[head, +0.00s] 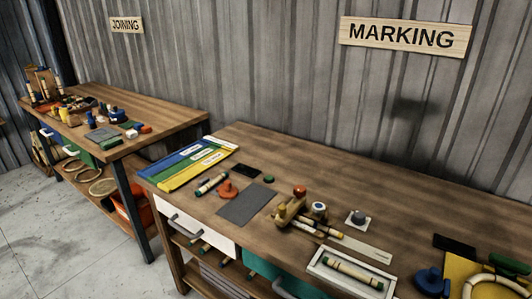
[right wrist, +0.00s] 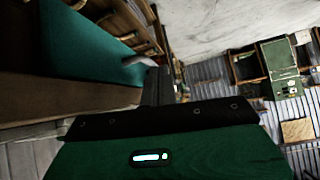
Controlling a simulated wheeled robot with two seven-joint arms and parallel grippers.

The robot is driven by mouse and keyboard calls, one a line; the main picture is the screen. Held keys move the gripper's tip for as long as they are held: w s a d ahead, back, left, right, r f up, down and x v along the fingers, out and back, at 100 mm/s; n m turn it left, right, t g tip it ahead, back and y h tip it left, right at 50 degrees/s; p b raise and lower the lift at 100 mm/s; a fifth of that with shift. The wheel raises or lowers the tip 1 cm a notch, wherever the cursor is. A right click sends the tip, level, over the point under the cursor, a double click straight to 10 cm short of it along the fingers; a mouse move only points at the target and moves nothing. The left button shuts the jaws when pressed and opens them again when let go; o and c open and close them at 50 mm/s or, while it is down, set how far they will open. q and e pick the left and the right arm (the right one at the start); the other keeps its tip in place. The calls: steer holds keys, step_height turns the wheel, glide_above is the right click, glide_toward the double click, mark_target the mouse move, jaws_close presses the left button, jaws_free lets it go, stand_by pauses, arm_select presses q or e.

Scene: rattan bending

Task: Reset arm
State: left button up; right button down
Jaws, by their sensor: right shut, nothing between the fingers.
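In the right wrist view, my right gripper (right wrist: 158,86) shows as a narrow dark shape with its fingers together and nothing between them. It is close to a bench side with a teal drawer front (right wrist: 85,35), and I cannot tell whether it touches. Neither of my grippers shows in the head view. The marking bench (head: 320,207) stands in front of me, with a white drawer (head: 196,232) and a teal drawer (head: 262,280) at its front.
The marking bench holds a grey mat (head: 246,205), a white tray (head: 352,272) with a green-banded rattan piece, and a yellow board (head: 468,268). The joining bench (head: 165,115) stands at the left. Grey floor (head: 90,250) is open at the lower left.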

steer(key=s+d+f+m+g+h, duration=0.1)
steer(key=s+d+f+m+h, duration=0.2)
steer(key=s, duration=0.4)
steer(key=s+f+m+g+h, duration=0.2)
steer(key=s+f+m+h, duration=0.15)
steer(key=s, duration=0.25)
step_height(320, 180, down, 26)
steer(key=p, duration=0.2)
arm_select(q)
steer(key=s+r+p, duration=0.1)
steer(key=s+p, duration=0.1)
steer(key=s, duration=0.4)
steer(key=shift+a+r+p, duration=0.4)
arm_select(e)
steer(key=s+d+f+g, duration=0.1)
steer(key=s+d+f, duration=0.1)
steer(key=s+f, duration=0.7)
steer(key=s+d+f+g, duration=0.1)
steer(key=s+f, duration=0.9)
steer(key=shift+s+d+f+h, duration=0.25)
steer(key=shift+d+h, duration=0.1)
steer(key=shift+h, duration=0.1)
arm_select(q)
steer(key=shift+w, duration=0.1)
